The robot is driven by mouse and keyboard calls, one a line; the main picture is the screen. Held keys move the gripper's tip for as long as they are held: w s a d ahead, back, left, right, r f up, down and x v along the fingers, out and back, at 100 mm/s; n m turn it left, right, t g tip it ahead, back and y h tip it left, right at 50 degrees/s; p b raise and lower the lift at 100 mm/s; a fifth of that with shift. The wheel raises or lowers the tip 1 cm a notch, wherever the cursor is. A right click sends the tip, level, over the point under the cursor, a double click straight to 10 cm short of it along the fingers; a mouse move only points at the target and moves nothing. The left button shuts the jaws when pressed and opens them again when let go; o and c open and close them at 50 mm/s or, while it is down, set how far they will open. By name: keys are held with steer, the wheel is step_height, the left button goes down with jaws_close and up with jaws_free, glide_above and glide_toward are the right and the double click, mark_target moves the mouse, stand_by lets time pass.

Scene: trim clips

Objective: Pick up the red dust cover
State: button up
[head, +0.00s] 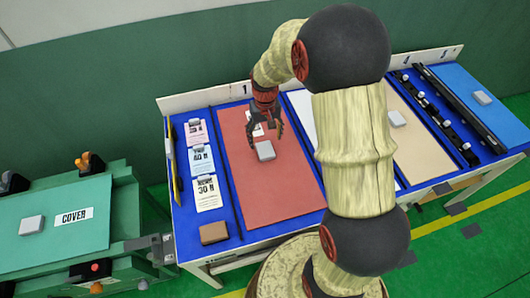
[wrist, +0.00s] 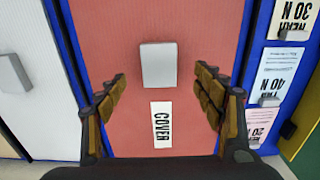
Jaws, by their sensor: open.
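The red dust cover (head: 270,195) is a flat red panel lying on the blue workbench, in the section marked 1. A grey block-shaped handle (head: 265,151) stands on it, beside a white label. In the wrist view the red cover (wrist: 190,30) fills the middle, with the grey handle (wrist: 158,65) and the label reading COVER (wrist: 162,124). My gripper (head: 266,136) is open and empty above the cover, close to the handle. In the wrist view its fingers (wrist: 160,85) lie left and right of the handle, apart from it. The exact height gap is unclear.
A white panel, a tan panel (head: 412,150) and a blue panel (head: 462,80) lie to the right. Torque cards (head: 204,160) and a brown block (head: 214,233) lie left of the red cover. A green bench (head: 120,215) carries a teal cover (head: 60,250). My arm hides part of the workbench.

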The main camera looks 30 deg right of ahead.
mark_target(265, 149)
step_height(265, 149, down, 2)
steer(key=shift+b, duration=0.3)
steer(key=f, duration=0.2)
steer(key=f+b, duration=0.2)
steer(key=f, duration=0.1)
steer(key=shift+w+d+f, duration=0.15)
steer(key=shift+w+f, duration=0.15)
steer(key=shift+f, duration=0.05)
steer(key=shift+r, duration=0.1)
steer(key=c, duration=1.5)
